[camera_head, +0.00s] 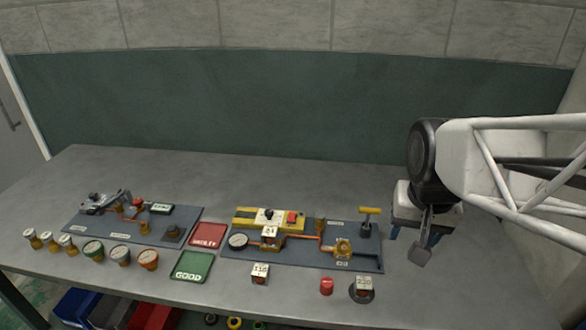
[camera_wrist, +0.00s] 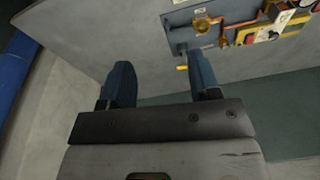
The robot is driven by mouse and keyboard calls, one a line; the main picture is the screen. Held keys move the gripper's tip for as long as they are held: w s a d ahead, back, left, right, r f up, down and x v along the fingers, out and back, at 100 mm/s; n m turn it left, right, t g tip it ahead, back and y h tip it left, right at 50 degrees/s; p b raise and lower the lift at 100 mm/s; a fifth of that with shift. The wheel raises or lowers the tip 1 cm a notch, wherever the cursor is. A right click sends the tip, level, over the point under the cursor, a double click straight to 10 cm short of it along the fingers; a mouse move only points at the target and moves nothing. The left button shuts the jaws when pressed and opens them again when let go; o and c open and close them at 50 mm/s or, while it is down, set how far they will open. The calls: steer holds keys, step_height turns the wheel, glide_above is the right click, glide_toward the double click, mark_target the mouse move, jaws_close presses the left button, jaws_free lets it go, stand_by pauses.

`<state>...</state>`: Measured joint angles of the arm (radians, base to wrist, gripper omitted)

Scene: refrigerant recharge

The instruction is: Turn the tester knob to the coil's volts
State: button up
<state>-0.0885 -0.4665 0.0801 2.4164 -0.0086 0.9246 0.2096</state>
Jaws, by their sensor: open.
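The tester (camera_head: 245,217) is a yellow box at the back of the right-hand dark board (camera_head: 228,250). It has a dark-topped knob (camera_head: 268,214) and a red button (camera_head: 292,217). A pale coil block (camera_head: 270,233) marked 24 sits on the copper pipe just in front of it. The knob's setting is too small to read. My gripper (camera_head: 413,236) hangs to the right of the board, well away from the knob. In the wrist view its blue fingers (camera_wrist: 161,80) are apart with nothing between them, and the tester (camera_wrist: 267,34) shows at the upper right.
A yellow T-handle (camera_head: 369,211) stands at the board's back right. Blocks (camera_head: 260,270) (camera_head: 363,284) and a red cap (camera_head: 327,286) lie in front. Red (camera_head: 207,235) and green (camera_head: 192,266) trays, another board (camera_head: 80,224) and several gauges are left. The table's back is clear.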

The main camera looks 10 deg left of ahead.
steer(key=w+a+m, duration=0.1)
steer(key=w+a, duration=0.4)
steer(key=w, duration=0.3)
steer(key=m+g, duration=0.2)
steer(key=m, duration=0.1)
glide_toward(269, 211)
steer(key=shift+s+d+f, duration=0.1)
steer(key=shift+d+f, duration=0.25)
steer(key=shift+a+f+m, duration=0.3)
steer(key=shift+a, duration=0.2)
steer(key=shift+f, duration=3.95)
steer(key=shift+c, duration=0.3)
